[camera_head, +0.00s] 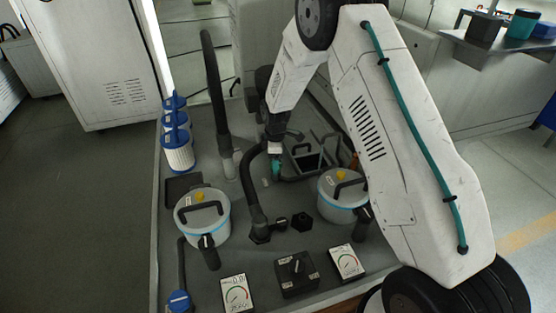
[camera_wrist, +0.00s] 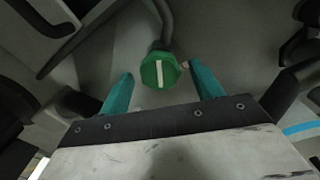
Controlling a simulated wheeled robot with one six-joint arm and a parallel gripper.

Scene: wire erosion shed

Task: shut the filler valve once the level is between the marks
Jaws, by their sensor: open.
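The filler valve appears to be the green round knob (camera_wrist: 160,71) with a white bar across its top, on a dark pipe in the wrist view. The bar runs nearly up and down in that picture. My gripper (camera_wrist: 161,76) is open, with one teal finger on each side of the knob and gaps between. I cannot tell how far the knob lies below the fingertips. In the head view my gripper (camera_head: 277,155) points down over the bench, by a dark opening (camera_head: 310,152). The level and its marks cannot be made out.
Two white lidded pots (camera_head: 190,222) (camera_head: 330,205) stand on the grey bench (camera_head: 225,262). White gauges (camera_head: 236,293) (camera_head: 347,262) flank a black switch box (camera_head: 296,270) at the front. Blue-and-white filters (camera_head: 177,152) stand at left. A black hose (camera_head: 215,90) rises behind.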

